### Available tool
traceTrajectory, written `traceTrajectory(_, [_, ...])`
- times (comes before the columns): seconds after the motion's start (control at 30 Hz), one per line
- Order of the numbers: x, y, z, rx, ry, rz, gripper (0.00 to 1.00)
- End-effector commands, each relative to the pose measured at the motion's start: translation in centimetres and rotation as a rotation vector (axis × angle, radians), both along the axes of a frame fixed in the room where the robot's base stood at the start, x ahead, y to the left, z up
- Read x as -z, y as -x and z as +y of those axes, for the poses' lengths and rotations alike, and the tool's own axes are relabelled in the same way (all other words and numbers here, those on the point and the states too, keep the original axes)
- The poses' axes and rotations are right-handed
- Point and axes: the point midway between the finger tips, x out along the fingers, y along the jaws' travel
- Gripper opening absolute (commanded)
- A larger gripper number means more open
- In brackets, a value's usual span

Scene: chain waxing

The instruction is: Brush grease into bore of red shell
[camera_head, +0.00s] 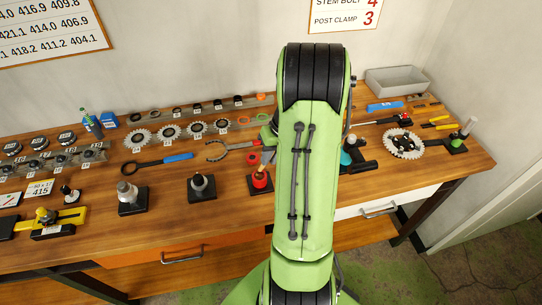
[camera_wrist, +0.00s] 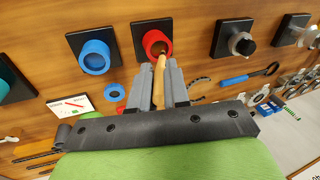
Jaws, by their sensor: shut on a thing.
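The red shell (camera_head: 260,181) stands on a black square base on the bench, left of my arm. In the wrist view the red shell (camera_wrist: 148,37) is a thick red ring around a dark bore. My gripper (camera_wrist: 159,70) is shut on a brush (camera_wrist: 158,85) with a tan wooden handle. The brush points at the bore, and its far end overlaps the shell's near rim. Whether the bristles are inside the bore or just above it I cannot tell. In the head view my arm hides most of the gripper.
A blue shell (camera_wrist: 95,62) on a black base stands beside the red one, with a blue ring (camera_wrist: 115,88) nearby. Pliers (camera_head: 228,149) and chainrings lie behind. The bench's front strip is clear.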

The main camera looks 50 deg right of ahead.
Motion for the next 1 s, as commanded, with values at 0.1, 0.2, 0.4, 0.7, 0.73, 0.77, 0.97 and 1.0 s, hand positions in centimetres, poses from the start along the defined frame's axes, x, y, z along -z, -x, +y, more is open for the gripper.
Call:
traceTrajectory(0.1, [-1.6, 0.0, 0.0, 0.001, 0.002, -0.001, 0.00])
traceTrajectory(0.2, [-2.6, 0.0, 0.0, 0.000, 0.002, -0.001, 0.00])
traceTrajectory(0.4, [-4.4, 0.0, 0.0, 0.000, 0.002, -0.001, 0.00])
traceTrajectory(0.7, [-7.0, 0.0, 0.0, -0.001, 0.001, -0.002, 0.00])
traceTrajectory(0.73, [-7.1, 0.0, 0.0, -0.001, 0.001, -0.002, 0.00])
traceTrajectory(0.77, [-7.1, 0.0, 0.0, 0.000, 0.001, -0.002, 0.00])
traceTrajectory(0.97, [-6.8, 0.0, 0.0, -0.001, 0.001, -0.001, 0.00])
traceTrajectory(1.0, [-6.8, 0.0, 0.0, -0.001, 0.001, -0.001, 0.00])
